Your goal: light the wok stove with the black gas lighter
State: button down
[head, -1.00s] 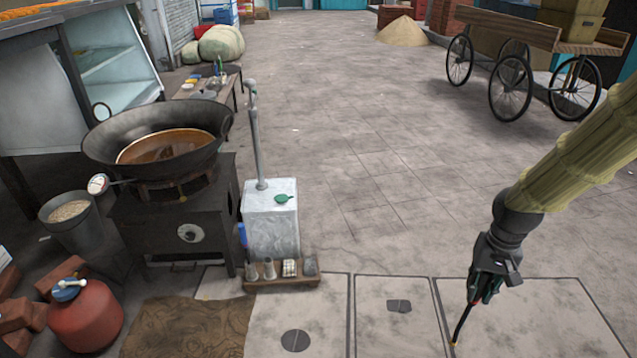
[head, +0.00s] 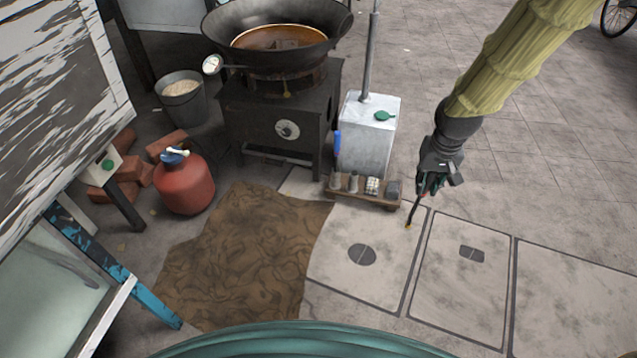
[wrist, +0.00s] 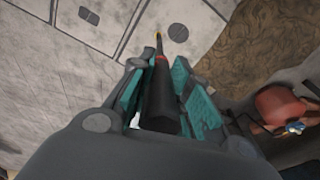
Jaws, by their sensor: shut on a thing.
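My gripper (head: 432,182) is shut on the black gas lighter (head: 414,210) and holds it in the air, its thin tip pointing down, to the right of the stove. The lighter also shows between the teal finger pads in the wrist view (wrist: 161,98), with a red mark and a yellowish tip. The wok stove (head: 270,122) is a dark box with a round knob (head: 287,130) on its front. A wide black wok (head: 330,45) with brown liquid sits on top. No flame is visible. The burner is hidden under the wok.
A white block (head: 366,150) with a pipe and a low shelf of small items (head: 365,192) stand between stove and gripper. A red gas cylinder (head: 184,184), a bucket (head: 182,104) and bricks are at left. A brown mat (head: 245,250) and bare paving lie in front.

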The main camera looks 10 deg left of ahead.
jog(key=w+a+f+n+t+y+b, duration=0.2)
jog(key=a+f+t+b, duration=0.15)
jog(key=a, duration=0.35)
jog(key=w+a+f+n+t+y+b, duration=0.25)
jog(key=a+f, duration=0.25)
jog(key=a, duration=0.3)
jog(key=s+a+n+t+y+b, duration=0.2)
jog(key=a+t+y+b, duration=0.35)
jog(key=a+b, duration=0.4)
jog(key=w+d+r+x, duration=0.1)
jog(key=x, duration=1)
jog(key=w+d+r+x, duration=0.1)
jog(key=w+d+x, duration=0.1)
jog(key=x, duration=1)
jog(key=shift+d+r+b, duration=0.2)
jog(key=shift+r+b, duration=0.05)
jog(key=shift+b, duration=0.15)
jog(key=shift+w+a, duration=0.15)
jog(key=shift+w, duration=0.25)
jog(key=shift+r+p, duration=0.1)
jog(key=shift+p, duration=0.25)
dwell(0.4)
